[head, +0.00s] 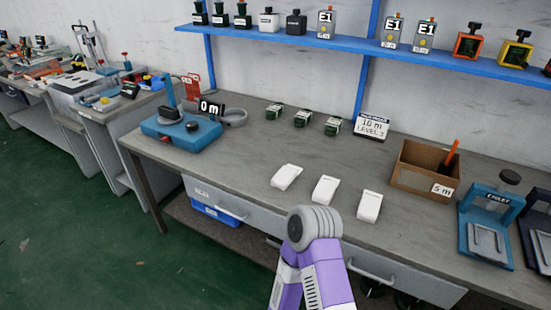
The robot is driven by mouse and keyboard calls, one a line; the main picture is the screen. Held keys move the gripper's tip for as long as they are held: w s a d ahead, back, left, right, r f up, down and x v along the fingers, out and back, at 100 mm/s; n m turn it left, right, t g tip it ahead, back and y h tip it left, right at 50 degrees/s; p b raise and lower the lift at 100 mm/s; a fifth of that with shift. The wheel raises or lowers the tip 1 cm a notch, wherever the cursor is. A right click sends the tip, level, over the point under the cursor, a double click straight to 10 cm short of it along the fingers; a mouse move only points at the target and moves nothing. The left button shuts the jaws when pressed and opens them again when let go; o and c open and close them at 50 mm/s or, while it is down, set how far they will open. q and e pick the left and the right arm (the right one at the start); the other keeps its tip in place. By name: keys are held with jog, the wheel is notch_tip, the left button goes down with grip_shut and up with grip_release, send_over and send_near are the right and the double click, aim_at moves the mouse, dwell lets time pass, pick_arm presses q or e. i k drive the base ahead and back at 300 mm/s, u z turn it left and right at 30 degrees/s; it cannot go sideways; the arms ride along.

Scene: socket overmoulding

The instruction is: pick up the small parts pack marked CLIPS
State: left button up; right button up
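Three white packs lie in a row near the front of the grey bench: a left one (286,177), a middle one (324,190) and a right one (369,206). I see no readable marking on them. Three small dark green and white items stand behind them: a left one (274,112), a middle one (303,117) and a right one (333,126). Their labels are too small to read, so I cannot tell which thing is marked CLIPS. A purple arm link of mine with a grey joint rises at the bottom centre. Neither gripper shows.
The bench (240,165) has a blue machine (182,132) at left, a "10 m LEVEL 3" sign (371,126), a cardboard box (408,178) marked 5 m, and a blue press (485,240) at right. Bench around the white packs is clear.

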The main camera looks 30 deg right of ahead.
aim_at(368, 209)
jog(key=z, duration=0.6)
jog(key=i, duration=1)
jog(key=z, duration=0.85)
